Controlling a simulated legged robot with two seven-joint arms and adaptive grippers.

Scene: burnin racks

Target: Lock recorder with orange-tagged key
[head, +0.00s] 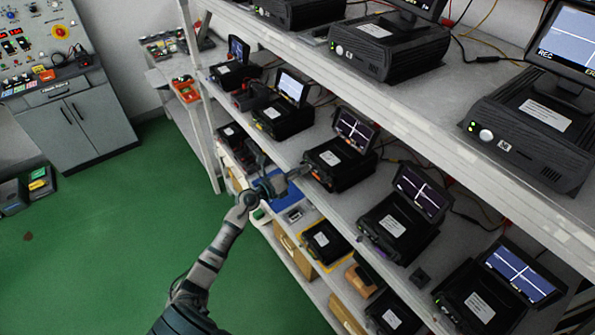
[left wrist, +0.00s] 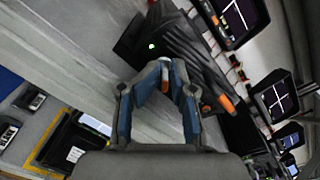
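The recorder with the orange tag (head: 318,176) is a black box (head: 340,168) with a raised screen, in the middle of the middle shelf. A green light (left wrist: 152,46) glows on that front. My left gripper (head: 299,172) is close in front of the recorder's left front corner. In the left wrist view its blue fingers (left wrist: 167,68) lean together at the tips. The key's shaft is not clear. My right gripper is not in view.
More recorders with screens stand on both sides, one close on the right (head: 400,225). The lower shelf holds boxes and a yellow-edged tray (head: 325,262). A grey cabinet (head: 75,125) stands at the left. The green floor is mostly clear.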

